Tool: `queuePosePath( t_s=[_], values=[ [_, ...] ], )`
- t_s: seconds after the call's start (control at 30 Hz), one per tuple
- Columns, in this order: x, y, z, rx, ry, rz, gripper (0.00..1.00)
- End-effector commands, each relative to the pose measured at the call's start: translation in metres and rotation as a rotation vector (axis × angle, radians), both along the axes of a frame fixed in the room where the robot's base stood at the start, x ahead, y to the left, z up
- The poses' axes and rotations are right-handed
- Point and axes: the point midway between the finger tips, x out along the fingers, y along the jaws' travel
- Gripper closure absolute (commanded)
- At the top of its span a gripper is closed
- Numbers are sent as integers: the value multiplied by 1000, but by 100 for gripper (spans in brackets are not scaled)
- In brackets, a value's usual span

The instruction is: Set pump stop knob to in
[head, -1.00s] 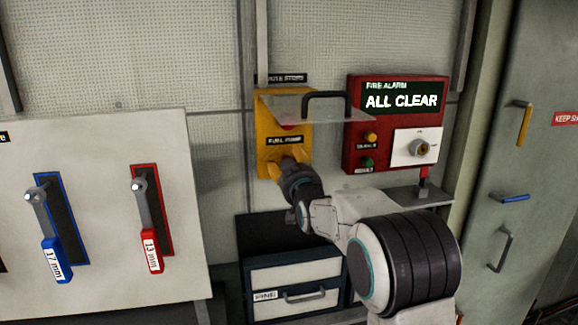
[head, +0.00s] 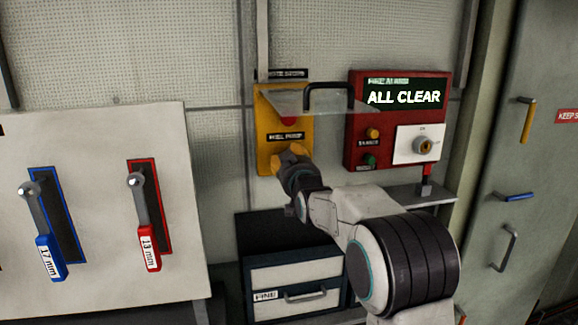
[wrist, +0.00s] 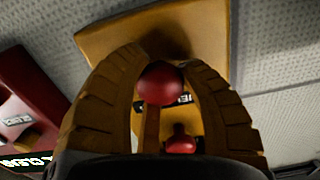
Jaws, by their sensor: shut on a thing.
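The yellow stop box (head: 265,110) is on the wall below a dark label and left of the fire alarm panel. My gripper (head: 290,150) is at its lower part, under the "FUEL PUMP" label (head: 286,136). In the wrist view my gripper (wrist: 160,64) has its two yellow fingers around a red round knob (wrist: 160,85), shut on it. This knob is hidden behind the fingers in the head view. A second red knob (head: 289,120) sits higher on the box, and it also shows in the wrist view (wrist: 180,142). I cannot tell how far the held knob stands out.
A clear cover (head: 320,100) with a black handle (head: 328,88) juts out above my gripper. The red fire alarm panel (head: 358,115) reads "ALL CLEAR". A small shelf (head: 410,194) is below it. A dark drawer cabinet (head: 290,272) stands under my arm. Levers are on the left panel.

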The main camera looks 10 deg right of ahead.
Motion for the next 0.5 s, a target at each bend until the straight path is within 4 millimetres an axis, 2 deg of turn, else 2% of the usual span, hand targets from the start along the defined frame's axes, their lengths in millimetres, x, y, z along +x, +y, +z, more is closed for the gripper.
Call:
queuePosePath(
  t_s=[0.23,0.27,0.5],
  values=[
    [1,0,-4,0,11,0,100],
    [1,0,-5,0,12,0,60],
    [1,0,-3,0,8,0,38]
  ],
)
